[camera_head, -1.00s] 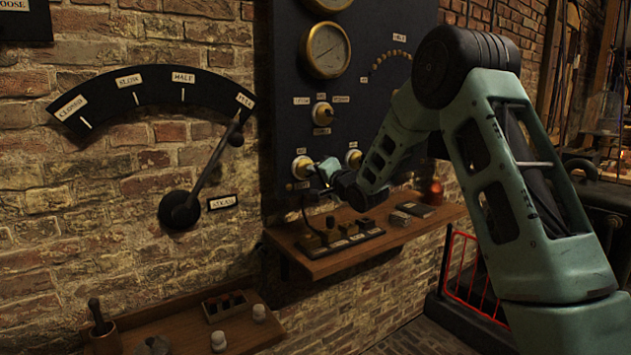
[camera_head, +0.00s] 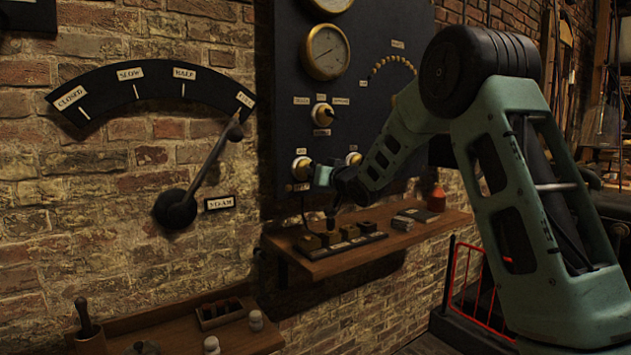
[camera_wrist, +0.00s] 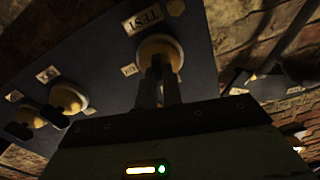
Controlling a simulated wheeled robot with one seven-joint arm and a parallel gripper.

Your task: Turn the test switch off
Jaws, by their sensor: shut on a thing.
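The test switch (camera_wrist: 160,48) is a round brass-coloured mount under an upside-down TEST label in the wrist view. It also shows on the lower left of the dark panel in the head view (camera_head: 301,167). My gripper (camera_wrist: 160,72) is at the switch, with its two dark fingers close together and shut on its lever. In the head view my gripper (camera_head: 311,174) reaches the switch from the right. The lever between the fingers is mostly hidden, so I cannot tell its position.
Other switches (camera_wrist: 68,97) sit on the same panel (camera_head: 290,70). A wooden shelf (camera_head: 335,262) with small blocks and a red bottle (camera_head: 436,200) juts out just below my gripper. A large lever dial (camera_head: 150,85) is on the brick wall at left.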

